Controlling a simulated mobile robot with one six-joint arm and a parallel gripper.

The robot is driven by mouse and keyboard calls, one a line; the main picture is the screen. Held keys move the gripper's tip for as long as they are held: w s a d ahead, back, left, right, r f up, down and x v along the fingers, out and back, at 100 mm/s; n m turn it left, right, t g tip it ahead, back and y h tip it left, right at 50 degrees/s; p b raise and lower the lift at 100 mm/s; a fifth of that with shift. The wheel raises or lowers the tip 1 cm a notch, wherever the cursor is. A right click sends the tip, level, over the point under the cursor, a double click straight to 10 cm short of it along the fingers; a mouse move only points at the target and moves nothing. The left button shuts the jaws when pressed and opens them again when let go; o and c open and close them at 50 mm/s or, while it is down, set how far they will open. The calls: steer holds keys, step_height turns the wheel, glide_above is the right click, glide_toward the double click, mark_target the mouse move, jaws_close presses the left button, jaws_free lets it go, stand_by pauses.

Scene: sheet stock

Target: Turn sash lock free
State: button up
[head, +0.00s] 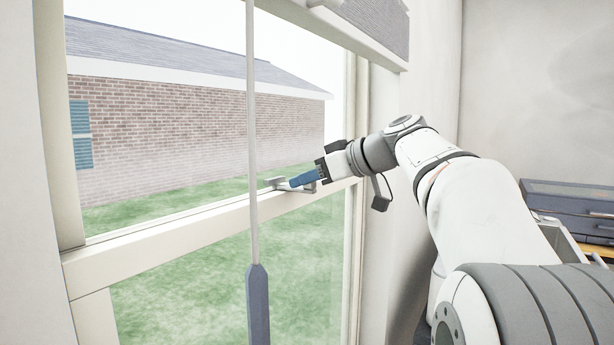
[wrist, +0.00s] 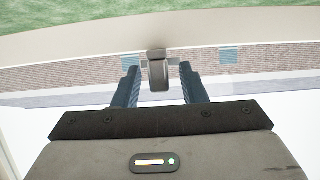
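The grey metal sash lock (head: 277,182) sits on the window's white meeting rail (head: 180,232) in the head view. My gripper (head: 296,182) reaches to it from the right, its blue fingers right at the lock. In the wrist view, which looks upside down, the lock's lever (wrist: 158,74) shows between the two blue fingers of my gripper (wrist: 160,84). The fingers are open, with a gap on each side of the lever. In the head view the fingers cover part of the lock.
A blind wand (head: 253,170) with a blue-grey handle hangs in front of the window, left of the lock. A raised blind (head: 365,22) is at the top. A dark blue case (head: 570,205) stands at the right. A brick house and grass lie outside.

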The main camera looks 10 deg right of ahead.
jaws_close()
stand_by(0.4)
